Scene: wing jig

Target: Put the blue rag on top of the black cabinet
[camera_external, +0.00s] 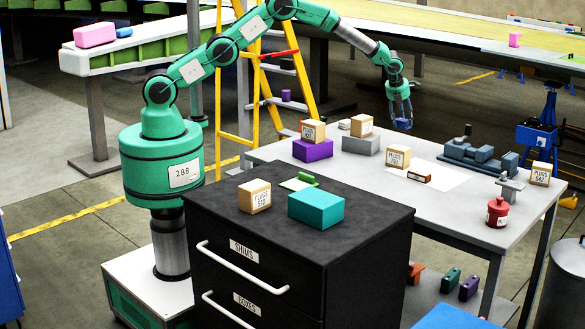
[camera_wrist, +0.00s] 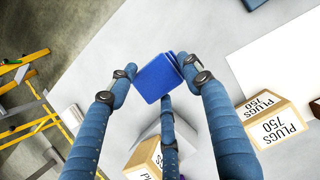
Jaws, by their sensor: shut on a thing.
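The blue rag (camera_wrist: 158,78) is a small folded block between the fingertips of my gripper (camera_wrist: 160,77) in the wrist view. My gripper (camera_external: 402,118) is shut on it, above the back part of the grey workbench in the external view. There the rag is small and hard to tell from the blue fingers. The black cabinet (camera_external: 262,285) stands in the front, to the left of and nearer than my gripper. On its top are a teal box (camera_external: 316,209), a plugs box (camera_external: 254,196) and a flat green item (camera_external: 299,182).
The grey workbench (camera_external: 460,232) carries a purple box (camera_external: 312,150), several plugs boxes, a grey vise-like tool (camera_external: 480,156) and a red can (camera_external: 497,212). A yellow ladder (camera_external: 237,125) stands behind. The cabinet top has bare room at its right and front edges.

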